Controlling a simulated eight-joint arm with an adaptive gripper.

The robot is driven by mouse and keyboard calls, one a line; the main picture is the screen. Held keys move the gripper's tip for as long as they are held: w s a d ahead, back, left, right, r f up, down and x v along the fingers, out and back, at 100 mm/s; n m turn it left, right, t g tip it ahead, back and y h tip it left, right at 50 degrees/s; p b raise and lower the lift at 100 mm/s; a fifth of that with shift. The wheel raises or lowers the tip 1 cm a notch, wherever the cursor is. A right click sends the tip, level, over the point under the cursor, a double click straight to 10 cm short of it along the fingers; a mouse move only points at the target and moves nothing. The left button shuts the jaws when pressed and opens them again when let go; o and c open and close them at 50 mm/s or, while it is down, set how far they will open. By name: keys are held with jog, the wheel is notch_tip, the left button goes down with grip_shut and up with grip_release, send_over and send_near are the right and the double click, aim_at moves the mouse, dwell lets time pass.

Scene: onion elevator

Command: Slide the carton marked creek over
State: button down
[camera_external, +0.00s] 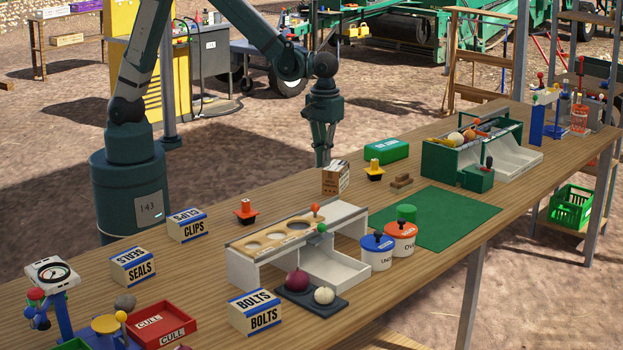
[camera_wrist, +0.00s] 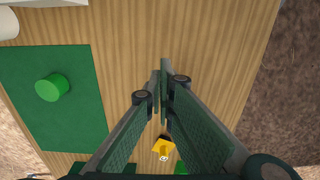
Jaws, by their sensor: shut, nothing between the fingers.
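A small brown carton (camera_external: 336,178) with dark print stands upright on the wooden bench, behind the white stand; its print is too small to read. No word "creek" is legible on any box. My gripper (camera_external: 322,163) points down just behind and left of the brown carton in the external view, its tips near the carton's top. I cannot tell whether they touch. In the wrist view the fingers of my gripper (camera_wrist: 160,80) are together, with nothing between them. The carton is not clearly visible there.
The white stand (camera_external: 297,245) is in front. A green mat (camera_external: 435,217) carries a green cylinder (camera_external: 407,212). Boxes marked CLIPS (camera_external: 187,225) and SEALS (camera_external: 133,266) stand left.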

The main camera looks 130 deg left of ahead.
jog(key=m+p, duration=0.2)
jog(key=m, duration=1)
send_over(318, 189)
jog(key=s+d, duration=0.2)
jog(key=s, duration=0.1)
notch_tip(318, 189, down, 2)
jog(key=shift+s+a+f+m, duration=0.15)
jog(key=shift+s+a+m, duration=0.2)
jog(key=shift+s+m, duration=0.3)
jog(key=shift+w+f, duration=0.1)
notch_tip(318, 189, down, 9)
jog(key=shift+b, duration=0.85)
jog(key=shift+w+a+f, duration=0.2)
jog(key=shift+w+a, duration=0.05)
jog(key=shift+w, duration=0.35)
jog(key=shift+w+a+f, duration=0.2)
jog(key=shift+w+a, duration=0.05)
jog(key=shift+w, duration=0.35)
jog(key=shift+w+a, duration=0.25)
jog(key=shift+w, duration=0.4)
